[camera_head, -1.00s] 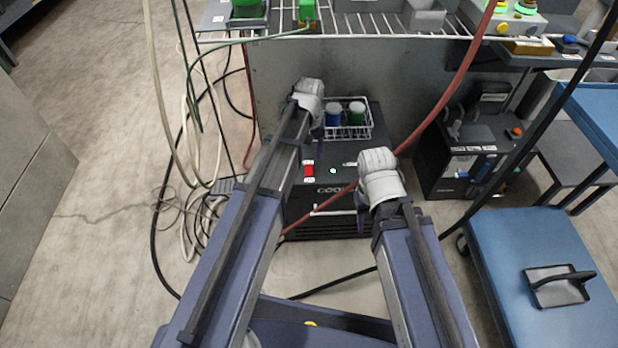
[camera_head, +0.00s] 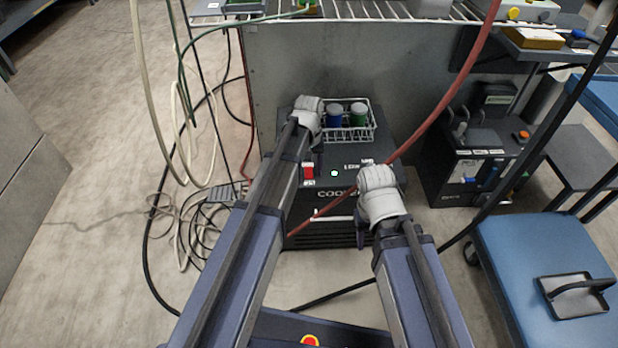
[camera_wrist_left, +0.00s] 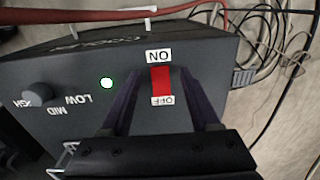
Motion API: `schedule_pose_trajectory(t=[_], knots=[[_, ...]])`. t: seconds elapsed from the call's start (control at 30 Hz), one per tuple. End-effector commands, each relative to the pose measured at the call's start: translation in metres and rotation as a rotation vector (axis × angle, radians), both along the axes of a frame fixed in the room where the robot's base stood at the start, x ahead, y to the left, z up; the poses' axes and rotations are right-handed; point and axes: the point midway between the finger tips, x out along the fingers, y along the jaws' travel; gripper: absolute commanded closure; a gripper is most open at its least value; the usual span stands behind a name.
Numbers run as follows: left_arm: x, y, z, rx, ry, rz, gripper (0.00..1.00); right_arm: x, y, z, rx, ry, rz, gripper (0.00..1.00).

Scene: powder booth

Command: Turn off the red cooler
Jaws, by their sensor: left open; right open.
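The cooler (camera_head: 330,214) is a dark box on the floor under the bench, lettered "COO..." on its front edge; its body looks black, not red. Its red switch (camera_head: 308,171) is on top near the front left, and a small indicator (camera_head: 334,173) glows beside it. In the left wrist view the red switch (camera_wrist_left: 161,82) lies between labels ON and OFF, with the glowing green-white light (camera_wrist_left: 107,83) and a dial (camera_wrist_left: 38,95) alongside. My left gripper (camera_head: 316,142) is open above the cooler top, its fingers either side of the switch in the wrist view. My right gripper (camera_head: 362,232) is open before the cooler's front right.
A wire basket (camera_head: 349,134) with blue and green containers stands on the cooler's back. A red hose (camera_head: 440,115) crosses in front of the cooler. Cables (camera_head: 185,225) lie on the floor left. Another dark machine (camera_head: 468,180) and a blue cart (camera_head: 535,250) stand right.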

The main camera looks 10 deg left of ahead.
Motion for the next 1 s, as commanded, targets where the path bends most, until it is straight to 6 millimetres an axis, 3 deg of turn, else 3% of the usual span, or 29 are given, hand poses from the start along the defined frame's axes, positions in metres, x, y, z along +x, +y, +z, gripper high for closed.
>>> schedule_pose_trajectory(t=[0.1, 0.4, 0.9, 1.0], knots=[[0.0000, 0.0000, -0.0100, 0.000, 0.000, 0.000, 0.38, 0.0000, 0.0000, -0.0100, 0.000, 0.000, -0.002, 0.50], [0.0000, 0.0000, -0.0091, 0.000, 0.000, 0.000, 0.39, -0.0001, 0.0000, -0.0091, 0.000, 0.000, -0.003, 0.50], [0.0000, 0.0000, -0.0091, 0.000, 0.000, 0.000, 0.95, 0.0000, 0.0000, -0.0092, 0.000, 0.000, -0.003, 0.50], [0.0000, 0.0000, -0.0091, 0.000, 0.000, 0.000, 1.00, 0.0000, 0.0000, -0.0092, 0.000, 0.000, -0.003, 0.50]])
